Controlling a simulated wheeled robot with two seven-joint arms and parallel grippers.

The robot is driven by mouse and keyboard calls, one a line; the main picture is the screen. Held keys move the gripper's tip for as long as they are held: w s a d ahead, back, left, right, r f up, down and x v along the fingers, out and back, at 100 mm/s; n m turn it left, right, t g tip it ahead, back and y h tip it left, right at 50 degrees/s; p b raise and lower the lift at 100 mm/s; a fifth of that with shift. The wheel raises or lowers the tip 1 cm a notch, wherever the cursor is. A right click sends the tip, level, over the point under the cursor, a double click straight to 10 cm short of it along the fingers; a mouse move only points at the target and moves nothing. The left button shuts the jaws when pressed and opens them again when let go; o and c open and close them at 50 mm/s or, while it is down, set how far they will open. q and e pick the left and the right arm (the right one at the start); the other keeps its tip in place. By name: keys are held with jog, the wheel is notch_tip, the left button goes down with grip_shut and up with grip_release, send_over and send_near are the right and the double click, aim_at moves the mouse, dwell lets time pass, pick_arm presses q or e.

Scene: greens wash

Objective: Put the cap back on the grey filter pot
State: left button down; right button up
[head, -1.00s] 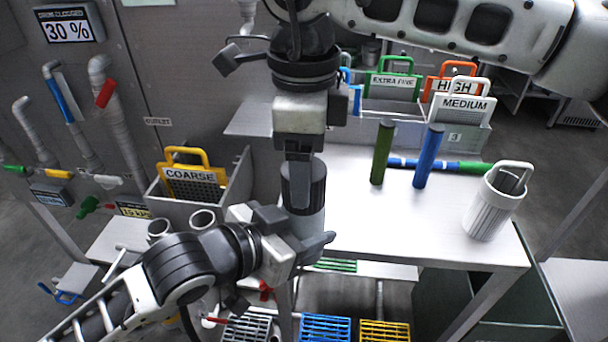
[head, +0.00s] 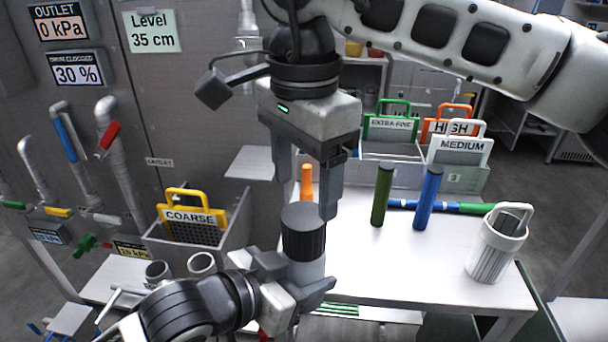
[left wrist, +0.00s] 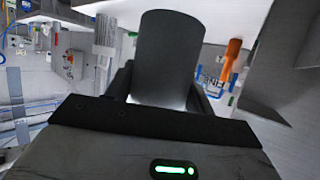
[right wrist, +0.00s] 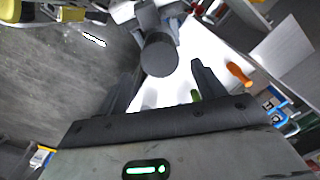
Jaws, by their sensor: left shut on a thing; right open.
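The grey filter pot (head: 306,270) stands upright in my left gripper (head: 300,290), which is shut on its body. The dark ribbed cap (head: 303,233) sits on top of the pot, looking level; I cannot tell how tightly it is on. In the left wrist view the dark cap (left wrist: 168,50) rises between the fingers. My right gripper (head: 305,197) is open and empty, just above the cap. In the right wrist view the cap's round top (right wrist: 159,55) lies beyond and between the open fingers. The join between cap and pot shows only from the front.
The white table (head: 400,265) holds a green cylinder (head: 382,195), a blue cylinder (head: 428,198) and a white handled strainer (head: 495,250). An orange object (head: 307,180) stands behind the pot. A bin with the COARSE screen (head: 190,218) is at left.

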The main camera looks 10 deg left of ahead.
aim_at(304, 215)
dwell(0.3)
jog(key=shift+f, duration=4)
jog(key=c, duration=1)
jog(key=m, duration=0.6)
jog(key=o, duration=1.1)
